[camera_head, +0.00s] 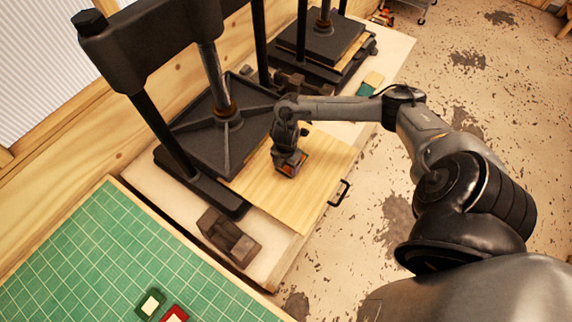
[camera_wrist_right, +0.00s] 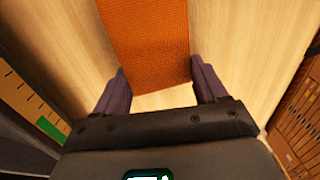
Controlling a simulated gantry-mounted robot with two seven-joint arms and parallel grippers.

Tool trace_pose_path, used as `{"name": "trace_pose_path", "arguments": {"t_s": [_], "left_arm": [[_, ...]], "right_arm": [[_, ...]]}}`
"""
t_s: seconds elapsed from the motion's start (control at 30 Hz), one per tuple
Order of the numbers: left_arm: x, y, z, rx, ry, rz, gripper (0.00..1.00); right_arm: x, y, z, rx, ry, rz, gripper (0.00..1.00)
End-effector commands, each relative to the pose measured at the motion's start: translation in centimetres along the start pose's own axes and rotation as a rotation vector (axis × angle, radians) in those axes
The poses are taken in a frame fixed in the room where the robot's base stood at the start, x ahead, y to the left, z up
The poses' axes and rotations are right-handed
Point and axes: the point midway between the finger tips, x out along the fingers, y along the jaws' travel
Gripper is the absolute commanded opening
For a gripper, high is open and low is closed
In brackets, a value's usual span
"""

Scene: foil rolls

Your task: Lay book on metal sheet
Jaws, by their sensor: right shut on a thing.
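My right gripper (camera_head: 289,169) is low over a light wooden board (camera_head: 315,200) that sticks out from the nearer black press. The gripper is shut on an orange book (camera_wrist_right: 146,42). In the wrist view the book lies between the two dark fingers and extends away from them over pale wood grain. In the head view only a small orange edge of it shows under the gripper. I cannot tell whether it touches the board. I cannot make out a separate metal sheet. My left gripper is not in view.
The nearer press (camera_head: 225,130) stands behind the board, with a second press (camera_head: 318,45) farther back. A black handle (camera_head: 340,193) is at the board's right edge. Dark blocks (camera_head: 228,237) lie in front. A green mat (camera_head: 110,245) holds a green item (camera_head: 150,304) and a red item (camera_head: 175,315).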

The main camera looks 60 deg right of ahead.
Motion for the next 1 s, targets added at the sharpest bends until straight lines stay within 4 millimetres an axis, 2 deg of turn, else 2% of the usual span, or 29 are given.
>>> {"name": "trace_pose_path", "arguments": {"t_s": [0.17, 0.2, 0.37, 0.77, 1.0], "left_arm": [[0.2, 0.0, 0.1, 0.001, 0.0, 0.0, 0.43], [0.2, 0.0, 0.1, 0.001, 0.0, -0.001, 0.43], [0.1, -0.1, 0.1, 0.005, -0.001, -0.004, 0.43], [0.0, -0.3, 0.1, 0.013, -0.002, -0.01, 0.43], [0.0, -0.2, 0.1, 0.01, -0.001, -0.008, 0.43]], "right_arm": [[0.3, 0.0, 0.0, 0.0, 0.0, 0.0, 0.4], [0.3, 0.0, 0.0, 0.0, 0.0, 0.0, 0.75], [0.3, 0.0, 0.0, 0.0, 0.0, 0.0, 0.97], [-0.4, 0.1, 0.0, 0.0, 0.0, 0.002, 0.97], [-3.7, 0.1, 0.0, -0.001, 0.0, 0.005, 0.97]]}}
